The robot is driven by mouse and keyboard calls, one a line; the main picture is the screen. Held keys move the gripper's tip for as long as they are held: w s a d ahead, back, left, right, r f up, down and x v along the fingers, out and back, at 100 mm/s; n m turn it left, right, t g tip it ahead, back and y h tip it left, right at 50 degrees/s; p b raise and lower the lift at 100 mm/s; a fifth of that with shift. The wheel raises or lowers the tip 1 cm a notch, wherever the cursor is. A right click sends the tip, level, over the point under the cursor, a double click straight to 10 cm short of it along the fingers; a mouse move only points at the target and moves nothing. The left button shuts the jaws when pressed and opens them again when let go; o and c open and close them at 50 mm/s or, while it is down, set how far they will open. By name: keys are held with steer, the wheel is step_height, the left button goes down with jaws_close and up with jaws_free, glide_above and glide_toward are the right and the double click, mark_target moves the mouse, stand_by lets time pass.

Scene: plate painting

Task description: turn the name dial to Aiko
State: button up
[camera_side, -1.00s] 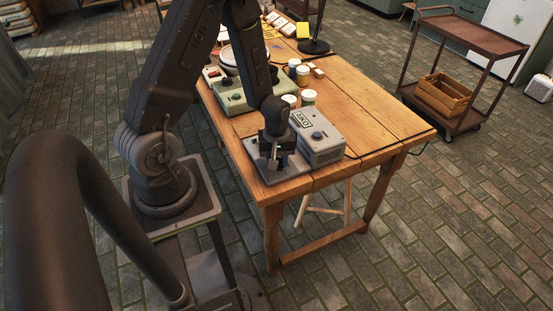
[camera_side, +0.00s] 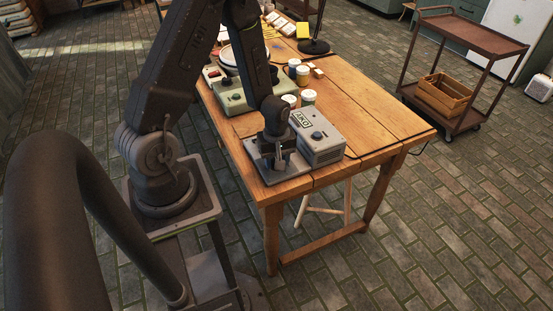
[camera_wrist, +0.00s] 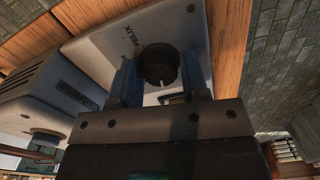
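The name dial (camera_wrist: 160,66) is a round black knob with a white pointer mark in the wrist view. It sits on a pale plate, and a printed name, which looks like "FELIX" (camera_wrist: 127,42), is beside it at upper left. My gripper (camera_wrist: 161,78) has one blue-grey finger on each side of the dial. I cannot tell whether the fingers touch it. In the side view my gripper (camera_side: 277,158) is low over the grey plate (camera_side: 265,176), hiding the dial. The grey box (camera_side: 321,151) carries a label window reading "AIKO" (camera_side: 302,119).
A green-grey machine (camera_side: 234,98) stands behind on the wooden table (camera_side: 362,108). Several small jars (camera_side: 308,97) are close behind the box. The table's front edge is close to the plate. The table's right part is clear.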

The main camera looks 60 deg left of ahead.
steer(key=shift+o, duration=1.4)
step_height(320, 180, up, 14)
steer(key=s+d+r+m+t, duration=0.2)
steer(key=s+d+r+m, duration=0.2)
steer(key=d+r+m, duration=0.2)
steer(key=s+d+r+m+t, duration=0.3)
steer(key=s+d+r+m, duration=0.2)
steer(key=r+m, duration=0.5)
steer(key=shift+d+r+t, duration=0.3)
steer(key=shift+d+r, duration=0.3)
steer(key=shift+d, duration=0.2)
